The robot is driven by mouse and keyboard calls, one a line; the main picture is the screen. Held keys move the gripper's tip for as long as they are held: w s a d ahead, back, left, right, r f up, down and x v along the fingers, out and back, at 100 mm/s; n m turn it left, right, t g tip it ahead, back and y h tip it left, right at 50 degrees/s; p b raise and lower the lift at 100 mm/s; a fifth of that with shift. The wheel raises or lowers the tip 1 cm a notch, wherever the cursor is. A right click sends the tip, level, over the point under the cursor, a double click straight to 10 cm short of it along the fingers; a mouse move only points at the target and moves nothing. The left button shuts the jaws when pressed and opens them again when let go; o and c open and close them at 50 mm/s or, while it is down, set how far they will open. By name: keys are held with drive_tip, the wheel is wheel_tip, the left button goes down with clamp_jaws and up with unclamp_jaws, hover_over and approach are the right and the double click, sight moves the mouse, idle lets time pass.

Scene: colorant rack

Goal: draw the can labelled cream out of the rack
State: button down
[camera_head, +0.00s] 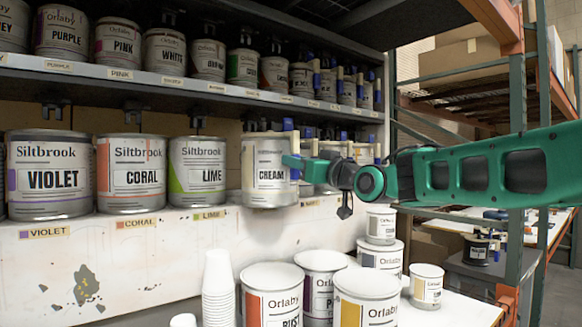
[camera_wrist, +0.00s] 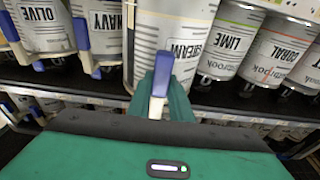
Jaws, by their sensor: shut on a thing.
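The cream can (camera_head: 268,172) is white with a yellowish side band and the label CREAM. It is upright in the lower shelf row, right of the lime can (camera_head: 197,175), and its base overlaps the shelf's front edge in the head view. My gripper (camera_head: 294,163) is at its right side, shut on its blue and white handle. In the wrist view, which is upside down, my green fingers (camera_wrist: 161,92) close around the handle (camera_wrist: 160,82), with the cream can (camera_wrist: 172,35) right behind it.
The coral can (camera_head: 131,175) and violet can (camera_head: 49,176) stand further left. The navy can (camera_wrist: 103,25) and olive can (camera_wrist: 38,25) are on the other side. An upper shelf (camera_head: 190,84) of cans hangs above. Cups (camera_head: 218,290) and several cans stand on the table below.

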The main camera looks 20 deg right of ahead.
drive_tip(key=r+v, duration=0.1)
drive_tip(key=v, duration=0.7)
drive_tip(key=shift+s+r, duration=0.3)
drive_tip(key=shift+r, duration=0.1)
idle(0.7)
drive_tip(key=shift+d, duration=0.15)
